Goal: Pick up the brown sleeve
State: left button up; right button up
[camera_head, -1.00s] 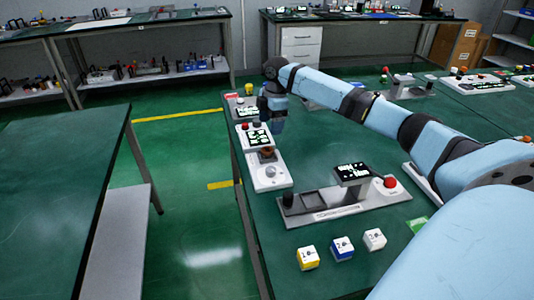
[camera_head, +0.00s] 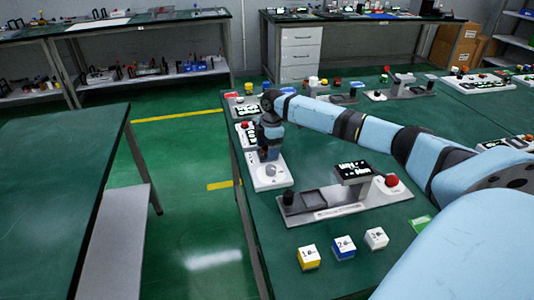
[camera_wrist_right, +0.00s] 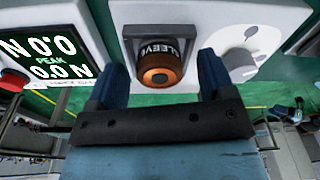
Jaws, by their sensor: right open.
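The brown sleeve (camera_wrist_right: 160,70) sits in a dark square holder on a white device (camera_wrist_right: 190,18) in the right wrist view. It is round, dark brown with an orange-brown centre, beside a "SLEEVE" label. My right gripper (camera_wrist_right: 161,78) is open, with one blue finger on each side of the sleeve in the picture. I cannot tell whether they touch it. In the head view my right gripper (camera_head: 268,154) is over the white device (camera_head: 270,181) at the green table's left side and hides the sleeve. My left gripper is not in view.
The white device has a grey knob (camera_wrist_right: 238,62); beside it is a unit with a lit display (camera_wrist_right: 35,48). In the head view a grey fixture (camera_head: 340,207) with a red button stands nearer. Yellow, blue and white cubes (camera_head: 343,246) lie in front, with clear table around them.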

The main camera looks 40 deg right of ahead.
jog(key=c, duration=1)
jog(key=shift+r, duration=0.15)
